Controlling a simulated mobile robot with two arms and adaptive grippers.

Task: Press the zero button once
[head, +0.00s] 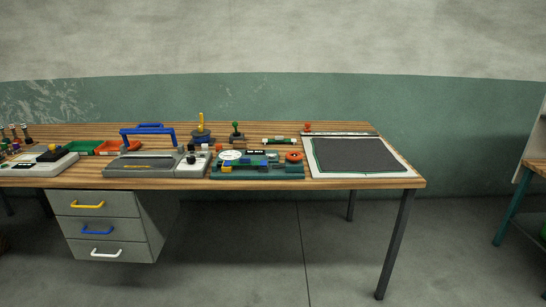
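I cannot make out which button is the zero button; the controls are too small to read. A teal instrument (257,174) on the bench has a round white dial, a small dark display (263,153), blue and yellow parts and an orange-red round knob (293,157). Left of it is a grey machine (140,167) with a blue handle (147,131). A block with small dark, white and red controls (193,160) sits at its right end. Neither of my grippers is in view.
The wooden bench (270,184) has a grey drawer unit (106,225) below. A dark mat on a pale board (404,172) lies at its right end. Another grey device (40,165) and orange and green trays (110,147) are at left. A second table (537,166) stands far right. The floor in front is clear.

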